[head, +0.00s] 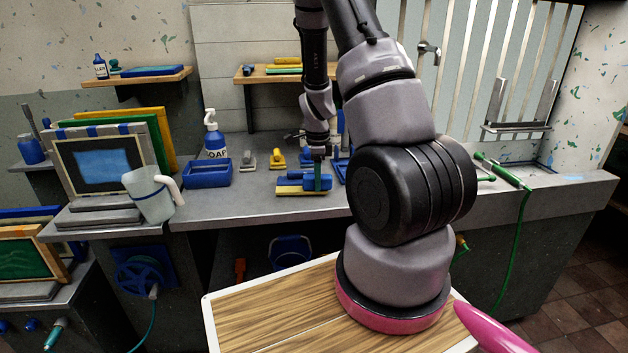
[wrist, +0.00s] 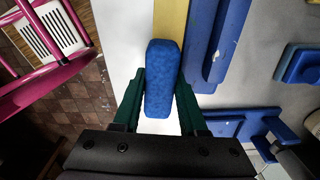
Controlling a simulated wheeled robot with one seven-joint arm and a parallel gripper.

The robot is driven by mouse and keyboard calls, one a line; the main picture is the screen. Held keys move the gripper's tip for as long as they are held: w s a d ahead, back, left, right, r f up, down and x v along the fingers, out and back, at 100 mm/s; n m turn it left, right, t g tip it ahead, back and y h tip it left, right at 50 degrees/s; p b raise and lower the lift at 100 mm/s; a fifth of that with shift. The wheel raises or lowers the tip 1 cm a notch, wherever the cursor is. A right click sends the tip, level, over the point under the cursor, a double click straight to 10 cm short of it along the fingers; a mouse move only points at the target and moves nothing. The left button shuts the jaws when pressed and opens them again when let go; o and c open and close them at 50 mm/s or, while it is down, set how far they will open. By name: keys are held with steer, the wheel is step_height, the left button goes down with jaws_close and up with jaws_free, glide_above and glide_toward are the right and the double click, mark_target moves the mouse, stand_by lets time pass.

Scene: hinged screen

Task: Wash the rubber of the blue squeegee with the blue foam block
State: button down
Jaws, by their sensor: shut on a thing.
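My gripper (wrist: 157,105) has dark green fingers and is shut on the blue foam block (wrist: 161,75), an upright rounded block in the wrist view. A blue squeegee (wrist: 217,38) with a yellow strip (wrist: 171,18) lies just beyond the block. The block overlaps the near end of the yellow strip; I cannot tell whether they touch. In the head view my gripper (head: 318,180) is low over the counter, at the right end of a blue and yellow item (head: 292,180). I cannot make out the foam block there.
A blue tub (head: 207,174) and a soap bottle (head: 215,135) stand to the left on the grey counter (head: 240,205). A white jug (head: 152,195) stands farther left. Other blue tools (wrist: 303,66) lie to the right in the wrist view. A green hose (head: 503,172) lies right.

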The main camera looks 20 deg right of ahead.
stand_by(0.4)
steer(key=shift+s+d, duration=0.25)
steer(key=shift+d, duration=0.25)
steer(key=shift+s+d, duration=0.2)
steer(key=shift+d, duration=0.25)
steer(key=shift+w+a, duration=0.2)
steer(key=shift+a, duration=0.3)
steer(key=shift+w+a, duration=0.2)
steer(key=shift+a, duration=0.25)
steer(key=shift+w+a, duration=0.25)
steer(key=shift+a, duration=0.2)
steer(key=shift+w+a, duration=0.2)
steer(key=shift+a, duration=0.25)
